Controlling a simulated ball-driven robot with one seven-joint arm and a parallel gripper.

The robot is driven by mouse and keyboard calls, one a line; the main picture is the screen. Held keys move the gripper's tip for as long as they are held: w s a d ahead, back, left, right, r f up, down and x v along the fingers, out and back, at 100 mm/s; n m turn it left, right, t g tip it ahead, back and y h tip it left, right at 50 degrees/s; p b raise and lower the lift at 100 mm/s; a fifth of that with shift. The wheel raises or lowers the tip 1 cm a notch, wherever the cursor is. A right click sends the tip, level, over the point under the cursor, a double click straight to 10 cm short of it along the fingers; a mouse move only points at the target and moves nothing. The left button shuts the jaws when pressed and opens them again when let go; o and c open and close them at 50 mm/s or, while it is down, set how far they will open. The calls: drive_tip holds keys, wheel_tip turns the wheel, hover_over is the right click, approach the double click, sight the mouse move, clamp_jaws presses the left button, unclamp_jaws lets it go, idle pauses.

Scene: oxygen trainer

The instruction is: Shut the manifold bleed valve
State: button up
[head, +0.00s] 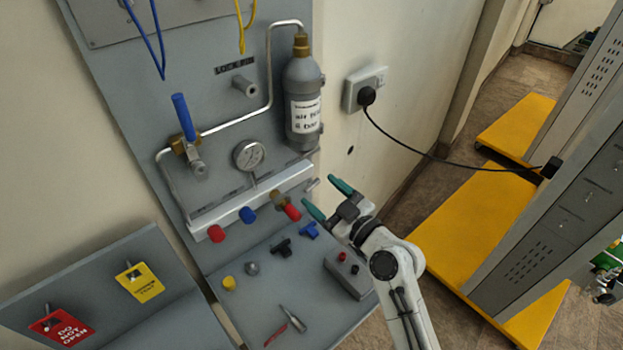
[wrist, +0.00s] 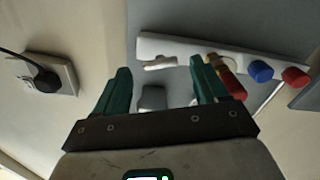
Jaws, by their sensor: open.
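The white manifold bar (head: 235,208) runs across the grey panel under a round gauge (head: 249,155); it also shows in the wrist view (wrist: 185,47). Near its right end is a brass-bodied valve with a red handle (head: 292,212), slanting down to the right in the head view. Which fitting is the bleed valve is not labelled legibly. My gripper (head: 318,192) is open and empty beside the manifold's right end. In the wrist view, my gripper (wrist: 162,72) has its right finger overlapping the red-handled valve (wrist: 232,82); contact cannot be told. A pale stub (wrist: 160,63) shows between the fingers.
Blue (head: 247,215) and red (head: 216,233) knobs sit along the manifold. A blue-handled valve (head: 183,118) and grey cylinder (head: 302,90) are above. Loose fittings and a grey box (head: 348,275) lie on the shelf below. A wall plug (head: 366,96) trails a black cable at right.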

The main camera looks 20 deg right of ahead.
sight(314, 188)
drive_tip(key=shift+p+x, duration=0.5)
drive_tip(key=shift+x, duration=1.6)
drive_tip(key=c, duration=1.1)
